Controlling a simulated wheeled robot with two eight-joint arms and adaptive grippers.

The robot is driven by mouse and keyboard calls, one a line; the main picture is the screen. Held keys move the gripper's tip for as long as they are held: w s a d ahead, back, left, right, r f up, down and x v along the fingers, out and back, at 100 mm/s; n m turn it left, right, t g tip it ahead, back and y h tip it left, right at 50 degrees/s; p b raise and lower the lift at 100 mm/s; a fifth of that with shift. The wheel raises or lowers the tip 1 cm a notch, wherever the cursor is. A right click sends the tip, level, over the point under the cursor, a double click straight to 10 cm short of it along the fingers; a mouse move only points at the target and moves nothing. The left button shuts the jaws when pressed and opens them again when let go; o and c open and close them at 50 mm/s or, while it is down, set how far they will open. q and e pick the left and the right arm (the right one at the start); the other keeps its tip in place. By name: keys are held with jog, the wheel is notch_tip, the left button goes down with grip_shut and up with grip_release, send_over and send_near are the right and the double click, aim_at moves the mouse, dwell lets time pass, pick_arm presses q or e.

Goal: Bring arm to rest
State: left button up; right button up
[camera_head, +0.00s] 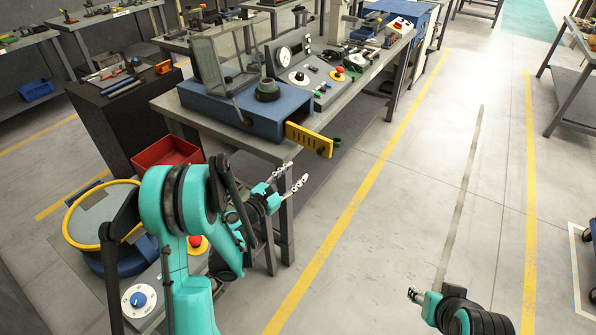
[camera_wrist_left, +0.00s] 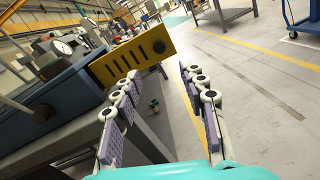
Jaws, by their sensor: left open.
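My left arm, teal and black, reaches in from the left in the head view. Its gripper (camera_head: 290,183) is open and empty, in the air in front of the workbench corner. In the left wrist view the open fingers (camera_wrist_left: 160,110) have nothing between them but floor and bench edge behind. My right gripper (camera_head: 418,296) shows at the bottom right over open floor, partly cut off; its finger state is not clear. The blue press base (camera_head: 255,112) stands on the workbench (camera_head: 350,95), with a slotted yellow plate (camera_head: 309,138) sticking out toward my left gripper, apart from it.
A red bin (camera_head: 165,152) and a blue drum with a yellow rim (camera_head: 88,200) stand left of my left arm. A dark tool cabinet (camera_head: 110,120) is behind. The floor on the right, between yellow lines, is clear. A control panel (camera_head: 300,75) sits on the bench.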

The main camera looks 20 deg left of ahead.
dwell(0.4)
pick_arm(q)
jog(key=s+d+r+m+g+y, duration=0.1)
jog(key=s+d+r+m+g, duration=0.2)
jog(key=s+m, duration=0.4)
jog(key=s+d+r+m+g, duration=0.1)
jog(key=s+d+m+g, duration=0.25)
jog(key=d+m, duration=0.35)
jog(key=s+a+m+g+y, duration=0.1)
jog(key=s+a+m+y, duration=0.2)
jog(key=s+m, duration=0.4)
jog(key=s+a+f+m+g+y, duration=0.1)
jog(key=s+a+m+g+y, duration=0.1)
jog(key=s+m, duration=0.5)
jog(key=s+a, duration=0.1)
jog(key=s, duration=0.4)
jog(key=shift+f+m+y, duration=0.25)
jog(key=shift+m+y, duration=0.05)
jog(key=shift+y, duration=0.1)
